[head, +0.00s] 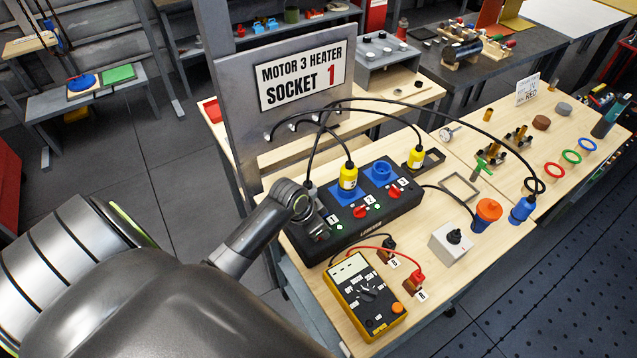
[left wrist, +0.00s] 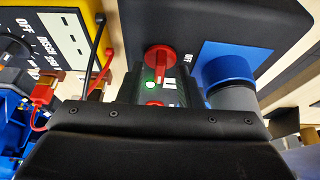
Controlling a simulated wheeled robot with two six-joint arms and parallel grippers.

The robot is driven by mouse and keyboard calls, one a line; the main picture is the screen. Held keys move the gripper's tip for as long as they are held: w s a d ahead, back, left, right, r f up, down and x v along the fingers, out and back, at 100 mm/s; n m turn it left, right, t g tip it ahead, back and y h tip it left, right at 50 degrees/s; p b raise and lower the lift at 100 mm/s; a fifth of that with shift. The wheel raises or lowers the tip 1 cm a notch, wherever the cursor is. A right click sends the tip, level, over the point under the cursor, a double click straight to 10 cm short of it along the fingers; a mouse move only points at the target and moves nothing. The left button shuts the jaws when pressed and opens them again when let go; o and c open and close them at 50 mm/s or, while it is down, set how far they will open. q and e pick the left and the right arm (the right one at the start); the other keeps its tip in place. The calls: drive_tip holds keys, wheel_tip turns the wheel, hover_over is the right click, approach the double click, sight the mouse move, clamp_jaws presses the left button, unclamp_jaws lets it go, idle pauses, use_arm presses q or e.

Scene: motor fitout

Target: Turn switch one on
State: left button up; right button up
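The black socket box (head: 345,235) lies on the wooden bench, with red rotary switches numbered 2 (head: 360,211) and 3 (head: 393,191) showing. My left gripper (head: 318,232) is over the box's left end and hides switch one in the head view. In the left wrist view a red switch knob (left wrist: 160,57) stands just beyond my gripper (left wrist: 158,88). The fingers look apart, with a lit green lamp (left wrist: 151,85) and part of a white label showing between them. Whether they touch the knob is unclear. My right gripper is out of view.
A blue socket (left wrist: 228,70) with a grey plug is close beside my gripper. Yellow plugs (head: 348,177) with black cables rise from the box area. A yellow multimeter (head: 364,298) lies in front. A sign panel (head: 301,76) reading "Motor 3 Heater Socket 1" stands behind.

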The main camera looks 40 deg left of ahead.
use_arm(q)
drive_tip(key=shift+s+a+r, duration=0.2)
drive_tip(key=shift+s+r, duration=0.05)
drive_tip(key=shift+r, duration=0.35)
drive_tip(key=b+v, duration=0.1)
drive_tip(key=v, duration=1.5)
drive_tip(key=shift+b, duration=0.35)
drive_tip(key=shift+d, duration=0.1)
